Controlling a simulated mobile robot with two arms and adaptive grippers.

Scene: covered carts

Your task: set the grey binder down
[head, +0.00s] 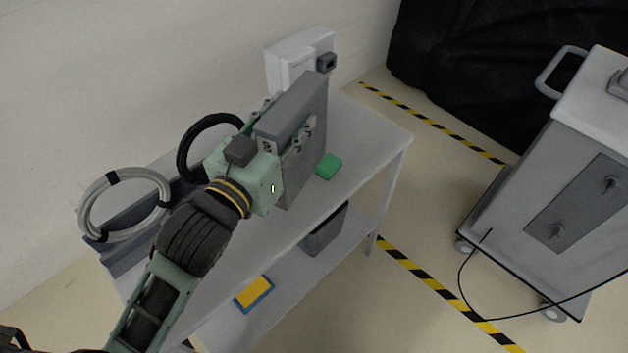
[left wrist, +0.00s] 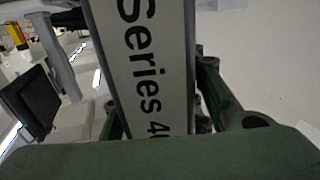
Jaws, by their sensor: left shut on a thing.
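The grey binder (head: 305,128) is upright in the head view, over the white table (head: 368,137). My left gripper (head: 288,128) is shut on it, with fingers on both sides of the binder. In the left wrist view the binder's spine (left wrist: 155,65) fills the middle, with the printed word "Series" on it, between the fingers. I cannot tell whether the binder's lower edge touches the table top. My right gripper is not in view.
A green block (head: 329,167) lies on the table right of the binder. A white box (head: 300,62) stands behind. A grey cable coil (head: 91,212) and a black ring (head: 183,160) are at the left. A cart (head: 548,170) stands apart at right.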

